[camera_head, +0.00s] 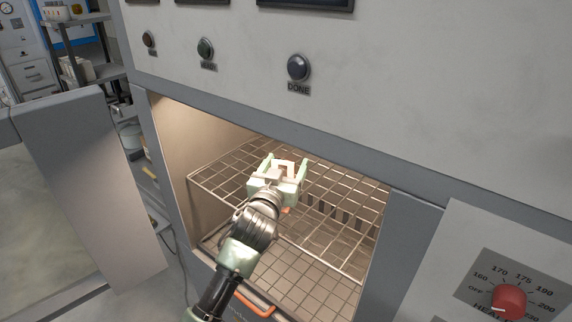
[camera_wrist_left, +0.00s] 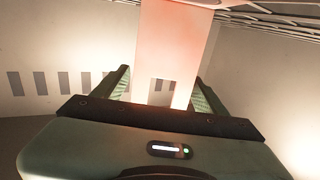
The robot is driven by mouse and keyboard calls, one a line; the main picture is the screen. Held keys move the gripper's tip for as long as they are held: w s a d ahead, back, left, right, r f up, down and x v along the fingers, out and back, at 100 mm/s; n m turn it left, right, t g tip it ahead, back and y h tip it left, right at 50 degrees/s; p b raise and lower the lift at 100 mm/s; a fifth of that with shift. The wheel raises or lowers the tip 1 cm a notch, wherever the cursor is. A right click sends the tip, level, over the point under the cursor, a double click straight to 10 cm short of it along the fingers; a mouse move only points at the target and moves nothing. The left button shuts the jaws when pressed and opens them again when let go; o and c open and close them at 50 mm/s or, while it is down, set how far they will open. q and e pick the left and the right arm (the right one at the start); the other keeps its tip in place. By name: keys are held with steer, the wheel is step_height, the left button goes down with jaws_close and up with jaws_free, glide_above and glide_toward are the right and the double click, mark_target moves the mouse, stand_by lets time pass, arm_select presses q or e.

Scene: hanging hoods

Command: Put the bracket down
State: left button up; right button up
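The bracket (camera_head: 284,168) is a small pale, U-shaped piece at the wire rack (camera_head: 335,205) inside the lit oven chamber. In the left wrist view the bracket (camera_wrist_left: 175,40) is a pinkish-white slab running up out of the picture. My left gripper (camera_head: 283,165) reaches into the chamber from the front. Its two green fingers stand wide apart on either side of the bracket, with a gap visible on at least one side. Whether the bracket's underside rests on the rack is hidden. My right gripper is not in view.
A lower rack (camera_head: 300,262) lies below the upper one. The opened door (camera_head: 90,190) stands at the left. Buttons, one marked DONE (camera_head: 298,67), sit on the panel above. A red dial (camera_head: 508,300) is at the lower right. The upper rack's right part is clear.

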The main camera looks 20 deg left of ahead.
arm_select(q)
steer(key=shift+s, duration=0.1)
steer(key=shift+r, duration=0.2)
steer(key=shift+s+f, duration=0.2)
steer(key=shift+s, duration=0.1)
steer(key=s+b, duration=0.1)
steer(key=s, duration=0.2)
steer(key=s+b, duration=0.1)
steer(key=s, duration=0.3)
steer(key=s+b, duration=0.1)
steer(key=s, duration=0.2)
steer(key=shift+s+d, duration=0.25)
steer(key=shift+s+r, duration=0.15)
steer(key=shift+s, duration=0.3)
